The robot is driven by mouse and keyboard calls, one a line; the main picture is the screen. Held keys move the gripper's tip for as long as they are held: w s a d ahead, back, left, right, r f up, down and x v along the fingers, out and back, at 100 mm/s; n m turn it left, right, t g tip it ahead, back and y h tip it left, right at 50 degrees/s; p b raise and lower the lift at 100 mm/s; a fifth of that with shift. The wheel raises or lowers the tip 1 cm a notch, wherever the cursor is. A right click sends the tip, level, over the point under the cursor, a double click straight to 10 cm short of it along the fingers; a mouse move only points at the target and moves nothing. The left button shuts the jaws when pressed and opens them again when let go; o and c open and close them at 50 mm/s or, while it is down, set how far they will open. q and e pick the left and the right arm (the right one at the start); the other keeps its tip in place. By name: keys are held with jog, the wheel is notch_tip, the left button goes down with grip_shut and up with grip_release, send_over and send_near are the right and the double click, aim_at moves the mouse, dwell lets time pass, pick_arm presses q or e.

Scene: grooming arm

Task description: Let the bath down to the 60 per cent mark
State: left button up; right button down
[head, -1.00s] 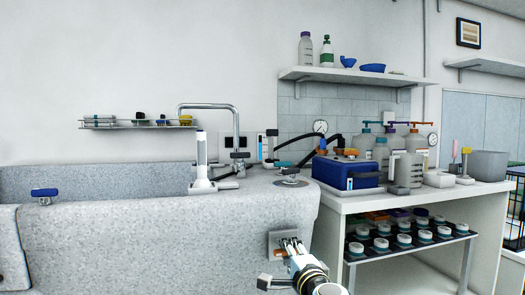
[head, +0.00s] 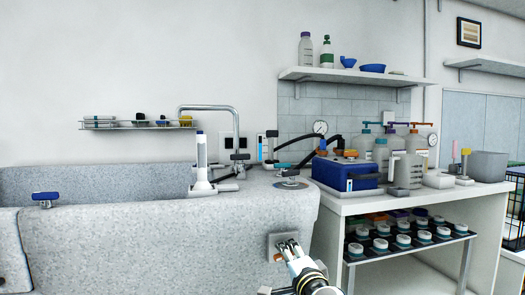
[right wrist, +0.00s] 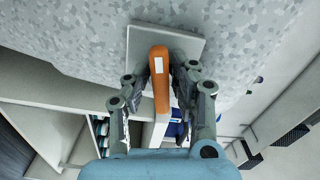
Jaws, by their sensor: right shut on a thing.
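The grey speckled bath (head: 150,250) fills the left and middle of the head view. A square plate (head: 275,240) is on its front wall near the right end. An orange lever (right wrist: 160,85) with a white label stands out from this plate in the right wrist view. My right gripper (head: 290,248) is at the plate, shut on the lever, with one finger on each side in the right wrist view (right wrist: 158,92). A white column with a blue strip (head: 201,155) stands on the bath rim. The water and any level mark are not readable. My left gripper is not in view.
A chrome tap (head: 210,107) stands behind the bath. A blue-topped valve (head: 45,196) is on the left rim. A white bench (head: 400,198) to the right holds a blue box (head: 345,172) and several bottles, with a rack of jars (head: 412,236) below.

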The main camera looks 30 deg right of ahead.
jog(key=shift+r, duration=0.1)
jog(key=shift+r+n+p, duration=0.1)
jog(key=shift+n+p, duration=0.35)
jog(key=shift+n, duration=0.95)
jog(key=shift+n+p, duration=0.5)
jog(key=shift+n, duration=0.1)
dwell(1.2)
